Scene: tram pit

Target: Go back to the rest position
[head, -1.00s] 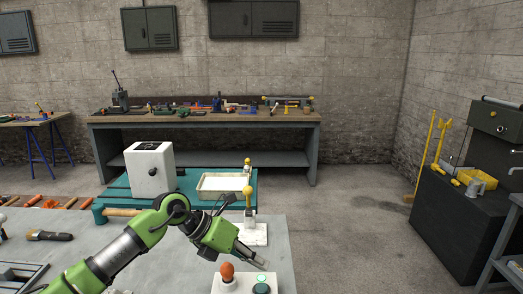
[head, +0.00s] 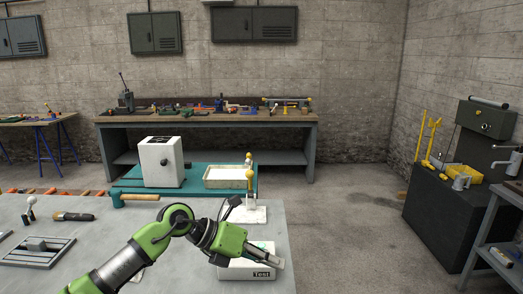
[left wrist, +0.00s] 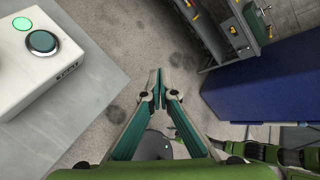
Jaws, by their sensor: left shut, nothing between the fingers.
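My left gripper (head: 277,264) reaches in from the left over the right part of the grey table. In the left wrist view its two fingers (left wrist: 155,82) meet at the tips with nothing between them. It is in front of a white box (head: 262,274) marked "Test" and hides much of it in the head view. In the left wrist view the box (left wrist: 25,75) lies to the left, apart from the fingers, with a lit green lamp (left wrist: 22,23) and a dark green button (left wrist: 42,41). My right gripper is not clearly seen in either view.
The grey table (head: 180,270) carries a hammer (head: 135,198), a brush (head: 73,216) and a metal grid frame (head: 38,252). A teal mat (head: 195,186) holds a white box-shaped device (head: 160,160) and a tray (head: 228,187). Open floor (head: 350,220) lies right of the table.

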